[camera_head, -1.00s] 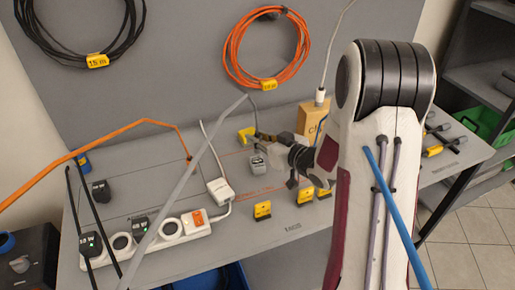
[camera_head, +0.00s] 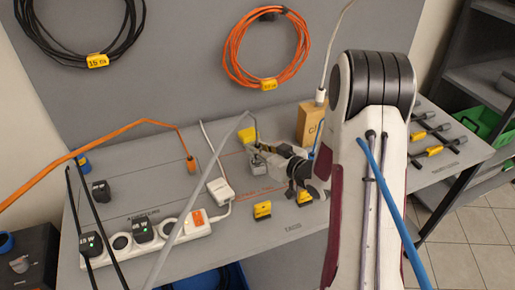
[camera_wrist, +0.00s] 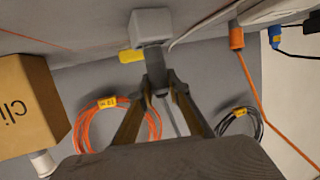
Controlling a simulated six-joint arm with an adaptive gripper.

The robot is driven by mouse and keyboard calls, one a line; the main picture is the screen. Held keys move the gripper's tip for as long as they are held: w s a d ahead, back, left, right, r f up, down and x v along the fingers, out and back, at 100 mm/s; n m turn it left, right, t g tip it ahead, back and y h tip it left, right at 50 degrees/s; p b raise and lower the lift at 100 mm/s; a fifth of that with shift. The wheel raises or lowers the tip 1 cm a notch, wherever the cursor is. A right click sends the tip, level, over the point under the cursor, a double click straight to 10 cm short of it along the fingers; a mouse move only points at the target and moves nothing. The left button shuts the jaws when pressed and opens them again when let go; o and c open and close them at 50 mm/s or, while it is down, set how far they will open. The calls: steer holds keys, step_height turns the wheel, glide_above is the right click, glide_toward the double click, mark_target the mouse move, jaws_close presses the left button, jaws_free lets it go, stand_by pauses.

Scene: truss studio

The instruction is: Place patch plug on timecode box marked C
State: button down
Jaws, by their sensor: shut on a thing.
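My gripper (camera_head: 264,148) is shut on the dark grey patch plug, whose grey cable (camera_head: 205,160) rises and runs to the lower left. In the wrist view, the fingers (camera_wrist: 160,92) grip the plug (camera_wrist: 155,68), a dark cylinder pointing at a small grey box (camera_wrist: 152,27). The plug's end overlaps the box there; I cannot tell whether it is seated or only touching. In the head view, the grey box (camera_head: 257,163) sits on the table just below the gripper, partly hidden by it. No letter on it is readable.
A cardboard box (camera_head: 309,124) with a white plug on top stands right of the gripper. A yellow piece (camera_head: 247,134) lies behind the grey box. Yellow-topped pieces (camera_head: 262,210) stand in front. A white power strip (camera_head: 165,233) lies left. Coiled orange cable (camera_head: 268,48) hangs behind.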

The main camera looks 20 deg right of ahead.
steer(key=shift+f, duration=0.15)
steer(key=c, duration=1.9)
jaws_free()
steer(key=shift+s+r, duration=0.1)
steer(key=shift+r, duration=0.1)
steer(key=shift+v, duration=5.9)
